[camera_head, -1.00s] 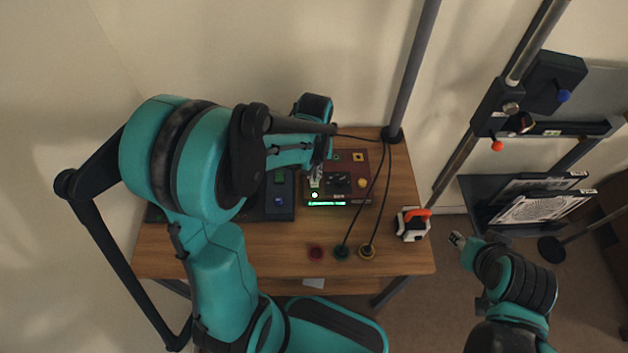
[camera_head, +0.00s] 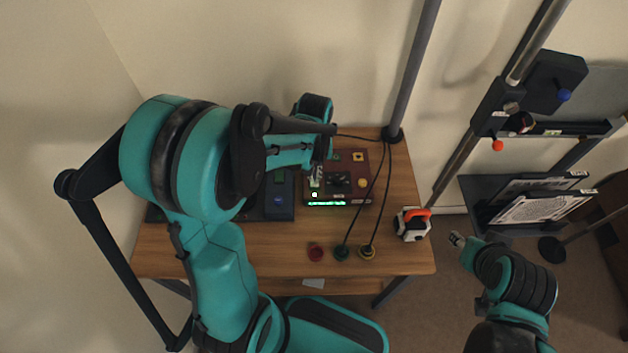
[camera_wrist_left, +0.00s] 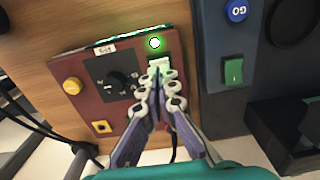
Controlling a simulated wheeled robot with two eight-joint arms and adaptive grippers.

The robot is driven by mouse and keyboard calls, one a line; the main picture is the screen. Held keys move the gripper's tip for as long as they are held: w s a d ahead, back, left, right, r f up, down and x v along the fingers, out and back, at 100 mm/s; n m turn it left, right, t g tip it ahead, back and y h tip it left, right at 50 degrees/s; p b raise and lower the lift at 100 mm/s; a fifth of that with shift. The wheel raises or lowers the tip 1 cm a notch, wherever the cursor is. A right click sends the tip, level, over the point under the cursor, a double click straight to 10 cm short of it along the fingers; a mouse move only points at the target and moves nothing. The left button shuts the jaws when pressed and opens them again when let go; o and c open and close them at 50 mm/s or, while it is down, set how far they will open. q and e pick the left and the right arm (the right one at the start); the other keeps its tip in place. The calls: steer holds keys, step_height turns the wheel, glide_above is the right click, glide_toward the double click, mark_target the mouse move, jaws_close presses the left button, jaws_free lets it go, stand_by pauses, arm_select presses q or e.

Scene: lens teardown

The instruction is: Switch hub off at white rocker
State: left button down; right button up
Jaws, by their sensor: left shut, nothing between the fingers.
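The hub is a dark red box (camera_head: 352,160) on the wooden table. It also shows in the left wrist view (camera_wrist_left: 78,69). Its white rocker (camera_wrist_left: 159,63) sits near one edge, beside a lit green lamp (camera_wrist_left: 155,43). A green strip (camera_head: 326,203) glows along the hub's front edge. My left gripper (camera_wrist_left: 160,76) is shut and empty, its tips at the rocker and partly covering it. Whether they touch it I cannot tell. In the head view this gripper (camera_head: 316,178) is over the hub's left side. My right gripper (camera_head: 457,239) hangs off the table's right side, small in view.
A dark blue panel (camera_wrist_left: 211,70) with a green rocker (camera_wrist_left: 234,72) and a blue GO button (camera_wrist_left: 237,10) stands beside the hub. An orange-and-white device (camera_head: 412,224) stands at the table's right edge.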

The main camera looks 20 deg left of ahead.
mark_target(315, 185)
arm_select(q)
steer(key=shift+f+b, duration=0.95)
steer(key=shift+f, duration=0.2)
stand_by(0.4)
step_height(315, 185, up, 7)
steer(key=p, duration=0.5)
steer(key=shift+p, duration=0.35)
steer(key=shift+r, duration=0.1)
stand_by(0.3)
